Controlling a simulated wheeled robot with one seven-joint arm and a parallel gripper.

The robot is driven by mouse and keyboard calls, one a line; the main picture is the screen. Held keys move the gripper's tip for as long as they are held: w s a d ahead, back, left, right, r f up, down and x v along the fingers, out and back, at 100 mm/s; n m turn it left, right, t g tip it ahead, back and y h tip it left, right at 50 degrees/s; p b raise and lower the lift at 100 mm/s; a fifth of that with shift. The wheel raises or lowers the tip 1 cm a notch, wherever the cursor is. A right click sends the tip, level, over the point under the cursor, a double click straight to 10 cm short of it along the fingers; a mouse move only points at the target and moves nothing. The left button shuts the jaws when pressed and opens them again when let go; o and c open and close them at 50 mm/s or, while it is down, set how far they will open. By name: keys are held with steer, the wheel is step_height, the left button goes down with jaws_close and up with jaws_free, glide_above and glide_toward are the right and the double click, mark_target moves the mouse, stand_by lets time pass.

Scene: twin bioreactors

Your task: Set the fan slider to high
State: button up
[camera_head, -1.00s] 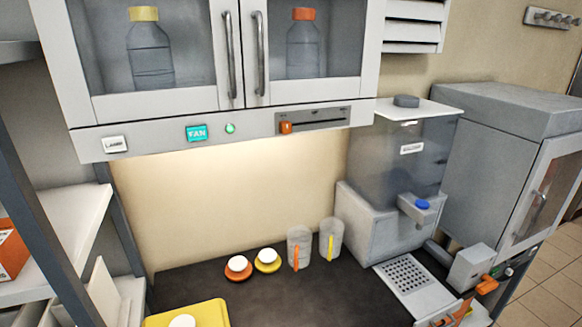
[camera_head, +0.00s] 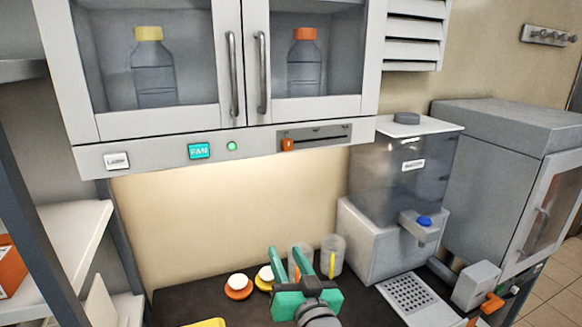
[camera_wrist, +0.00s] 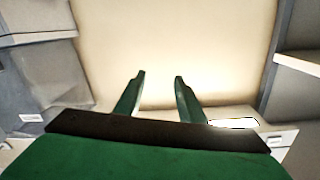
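The fan slider is an orange knob (camera_head: 287,145) at the left end of a dark slot in a grey plate (camera_head: 325,137) under the cabinet. The teal FAN button (camera_head: 199,151) and a small green light (camera_head: 232,146) are to its left. My green gripper (camera_head: 289,254) is in front of the counter, well below the slider and apart from it. Its fingers are spread and nothing is between them. In the wrist view the two open fingers (camera_wrist: 158,93) point at the bare beige wall; the orange knob cannot be made out there.
The glass-door cabinet (camera_head: 180,125) overhangs the counter, with handles (camera_head: 262,72) hanging down its doors. A dispenser (camera_head: 400,185) is to the right. The space before the wall under the cabinet is free.

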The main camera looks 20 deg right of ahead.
step_height(320, 180, up, 13)
steer(key=s+d+n, duration=0.1)
steer(key=d+n, duration=0.1)
steer(key=d, duration=0.1)
steer(key=n+y, duration=0.1)
steer(key=n, duration=0.1)
glide_toward(289, 144)
steer(key=w, duration=0.8)
steer(key=shift+a+f, duration=0.1)
steer(key=shift+a, duration=0.05)
jaws_close()
